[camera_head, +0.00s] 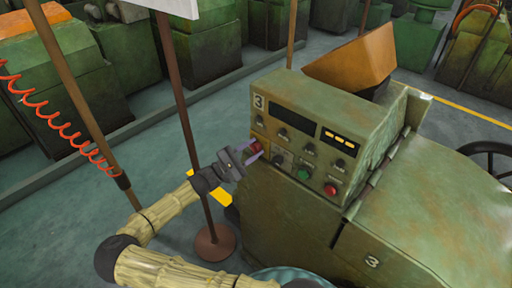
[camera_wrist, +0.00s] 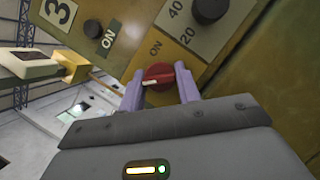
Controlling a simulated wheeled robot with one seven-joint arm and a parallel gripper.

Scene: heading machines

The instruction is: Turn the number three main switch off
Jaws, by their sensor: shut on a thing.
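The number three machine (camera_head: 300,120) has a green control panel marked with a 3. Its main switch is a red rotary knob (camera_head: 256,149) on a yellow plate at the panel's left edge. In the wrist view the red knob (camera_wrist: 160,73) sits between my two purple fingers, with a white pointer mark on it directed toward the left. An "ON" label is printed on the yellow plate just above the knob. My gripper (camera_head: 249,156) is shut on the red knob, reaching in from the left. The fingers hide part of the knob in the head view.
Black knobs (camera_wrist: 209,9), a green button (camera_head: 303,174) and a red button (camera_head: 330,190) are close by on the panel. A brown post on a round base (camera_head: 213,242) stands beside my arm. A red coiled hose (camera_head: 60,125) hangs at the left.

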